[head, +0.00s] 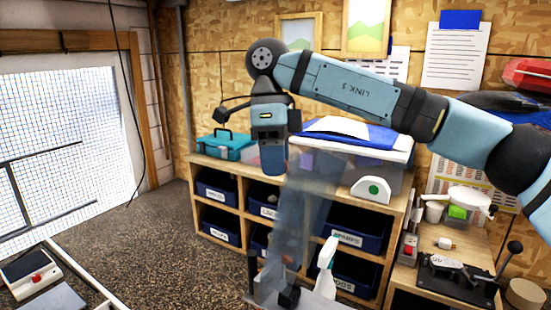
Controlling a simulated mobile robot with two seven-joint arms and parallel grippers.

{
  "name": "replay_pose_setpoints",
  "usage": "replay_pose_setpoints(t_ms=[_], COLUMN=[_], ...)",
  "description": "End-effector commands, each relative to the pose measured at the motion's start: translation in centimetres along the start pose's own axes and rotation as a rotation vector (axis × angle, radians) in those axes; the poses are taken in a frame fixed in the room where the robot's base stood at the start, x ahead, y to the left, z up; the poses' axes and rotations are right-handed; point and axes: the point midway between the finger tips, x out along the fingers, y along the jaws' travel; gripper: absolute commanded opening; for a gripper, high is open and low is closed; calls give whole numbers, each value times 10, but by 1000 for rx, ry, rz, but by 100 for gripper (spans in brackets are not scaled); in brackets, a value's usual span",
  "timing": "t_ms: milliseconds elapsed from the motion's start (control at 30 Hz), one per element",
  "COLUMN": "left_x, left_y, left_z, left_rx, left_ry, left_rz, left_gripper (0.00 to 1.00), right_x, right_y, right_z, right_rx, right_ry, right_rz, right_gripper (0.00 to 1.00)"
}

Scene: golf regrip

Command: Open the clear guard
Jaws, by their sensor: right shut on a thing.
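The clear guard (303,210) is a tall, see-through bluish panel in the middle of the head view. It stands steeply, slightly tilted, in front of the shelf unit. My right gripper (273,165) points down at the guard's upper left edge and is shut on it. The fingers hide the exact place of contact. The guard's lower end reaches dark fittings (288,297) near the bottom of the picture. My left gripper is not in view.
Behind the guard is a wooden shelf unit (243,206) with blue bins. A teal toolbox (226,147) and a white box with a green button (373,188) stand on it. A white bottle-like thing (326,268) stands beside the guard. A side bench at right holds a black clamp (456,280).

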Motion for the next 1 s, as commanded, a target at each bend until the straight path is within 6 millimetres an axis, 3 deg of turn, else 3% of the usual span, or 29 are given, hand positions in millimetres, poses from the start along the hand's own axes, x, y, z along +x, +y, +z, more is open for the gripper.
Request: replay_pose_setpoints(t_ms=[33, 133, 167, 267, 667, 1000], left_x=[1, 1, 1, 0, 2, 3], left_y=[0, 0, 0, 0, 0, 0], left_z=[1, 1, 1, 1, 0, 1], left_rx=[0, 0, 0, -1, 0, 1], left_ry=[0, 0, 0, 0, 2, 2], left_rz=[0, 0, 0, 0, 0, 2], left_gripper=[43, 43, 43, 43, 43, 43], right_x=[8, 8, 8, 7, -6, -78], right_y=[-1, -1, -1, -1, -1, -2], right_z=[2, 2, 2, 2, 1, 2], right_rx=[-1, -1, -1, -1, 0, 4], right_ry=[8, 8, 8, 6, 2, 3], right_rz=[6, 6, 6, 5, 0, -2], right_gripper=[0, 0, 33, 56, 56, 56])
